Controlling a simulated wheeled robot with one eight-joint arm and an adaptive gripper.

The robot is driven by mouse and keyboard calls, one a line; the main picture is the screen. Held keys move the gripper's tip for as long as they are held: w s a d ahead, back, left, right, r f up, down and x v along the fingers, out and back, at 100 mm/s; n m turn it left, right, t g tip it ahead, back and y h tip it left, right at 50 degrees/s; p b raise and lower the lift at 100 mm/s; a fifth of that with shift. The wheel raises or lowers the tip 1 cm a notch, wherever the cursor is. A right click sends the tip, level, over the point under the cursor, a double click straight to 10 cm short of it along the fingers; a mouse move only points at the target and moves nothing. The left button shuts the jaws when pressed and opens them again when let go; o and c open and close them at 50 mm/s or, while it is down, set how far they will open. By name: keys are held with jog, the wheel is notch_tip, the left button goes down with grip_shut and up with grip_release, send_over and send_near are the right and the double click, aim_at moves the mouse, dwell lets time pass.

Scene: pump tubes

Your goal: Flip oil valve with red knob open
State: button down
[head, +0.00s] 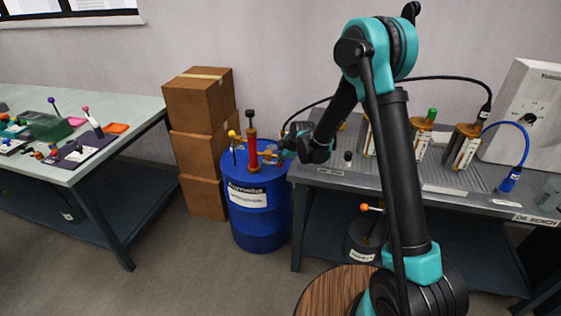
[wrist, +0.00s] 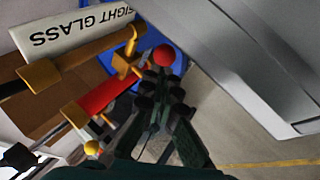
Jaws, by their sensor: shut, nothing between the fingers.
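The red knob (wrist: 164,55) shows in the wrist view just beyond the tips of my gripper (wrist: 158,78). Next to the knob is a brass valve fitting (wrist: 127,62), on the pipework by the pump's red tube (wrist: 108,92). My gripper is shut and empty, with its fingertips close to the knob; I cannot tell whether they touch it. In the head view, my gripper (head: 288,147) is at the right side of the red pump tube (head: 253,148), which stands on the blue drum (head: 262,212). The red knob is hidden there behind my gripper.
A yellow knob (head: 232,134) is left of the pump. A sight glass sign (wrist: 75,28) is close to my gripper. The grey bench (head: 350,183) borders the drum on the right, with stacked boxes (head: 200,147) behind left. Floor is clear in front.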

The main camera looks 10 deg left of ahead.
jog(key=s+a+v, duration=0.1)
jog(key=v, duration=1.2)
jog(key=s+d+m+h, duration=0.2)
jog(key=s+d+m, duration=0.55)
jog(key=d, duration=0.55)
jog(key=s+d+m+h, duration=0.1)
jog(key=s+d+m, duration=0.7)
jog(key=d, duration=0.5)
jog(key=s+d+f+m+h, duration=0.1)
jog(key=s+d+m, duration=0.1)
jog(key=s, duration=0.3)
jog(key=s+d+f+m+g, duration=0.1)
jog(key=s+d+f+m, duration=0.1)
jog(key=s, duration=0.4)
jog(key=d+m, duration=0.1)
jog(key=d, duration=0.1)
jog(key=shift+s+d+h, duration=0.25)
jog(key=shift+d+h, duration=0.15)
